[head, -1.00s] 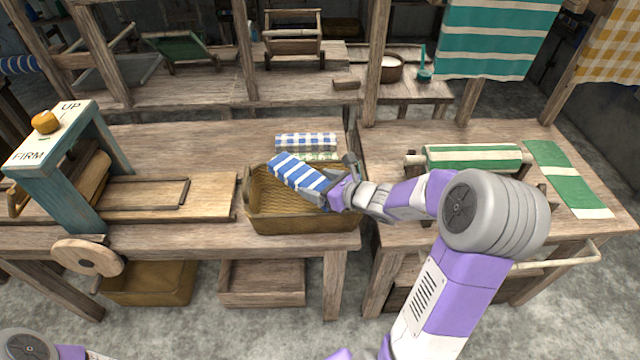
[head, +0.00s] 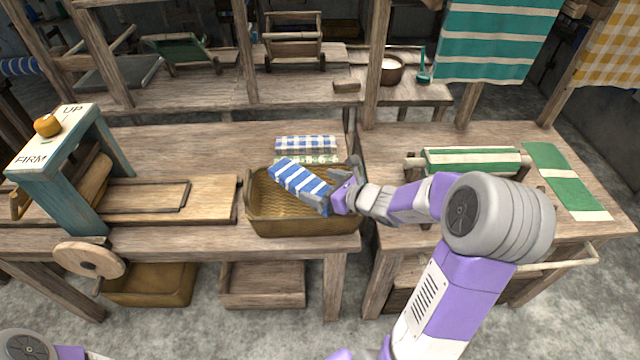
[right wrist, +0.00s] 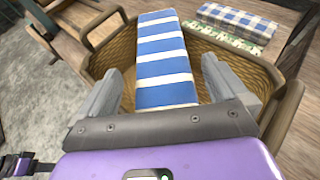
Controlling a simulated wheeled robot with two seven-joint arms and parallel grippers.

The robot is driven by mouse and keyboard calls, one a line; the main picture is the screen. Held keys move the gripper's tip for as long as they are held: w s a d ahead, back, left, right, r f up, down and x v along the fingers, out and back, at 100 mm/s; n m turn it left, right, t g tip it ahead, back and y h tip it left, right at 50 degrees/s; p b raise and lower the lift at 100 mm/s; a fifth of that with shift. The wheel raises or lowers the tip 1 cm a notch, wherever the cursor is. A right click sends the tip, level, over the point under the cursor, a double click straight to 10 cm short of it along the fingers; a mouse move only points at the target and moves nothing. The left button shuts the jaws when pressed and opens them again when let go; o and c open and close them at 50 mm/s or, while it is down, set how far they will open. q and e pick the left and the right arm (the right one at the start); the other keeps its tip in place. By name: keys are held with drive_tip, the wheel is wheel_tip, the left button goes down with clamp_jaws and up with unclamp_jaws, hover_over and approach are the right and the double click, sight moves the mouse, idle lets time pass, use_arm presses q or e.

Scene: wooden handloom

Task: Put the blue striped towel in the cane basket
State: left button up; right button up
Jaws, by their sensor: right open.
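The blue and white striped towel (head: 299,182), a folded block, lies inside the cane basket (head: 303,227), slanting from the back left rim toward my gripper. My right gripper (head: 338,187) is open at the basket's right side. In the right wrist view the towel (right wrist: 165,62) lies between the spread fingers of the gripper (right wrist: 160,75), with a gap on each side. The towel's near end is hidden behind the gripper body. I cannot tell whether its far end touches the basket rim (right wrist: 245,62). My left gripper is out of view.
A blue checked cloth (head: 306,144) and a green patterned cloth (head: 305,159) lie just behind the basket. A wooden post (head: 375,70) rises behind my right arm. The teal press frame (head: 55,165) stands at the left. A roller with green striped cloth (head: 473,158) is at the right.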

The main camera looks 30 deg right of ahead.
drive_tip(key=p+v, duration=0.2)
drive_tip(key=v, duration=0.9)
drive_tip(key=shift+p, duration=0.4)
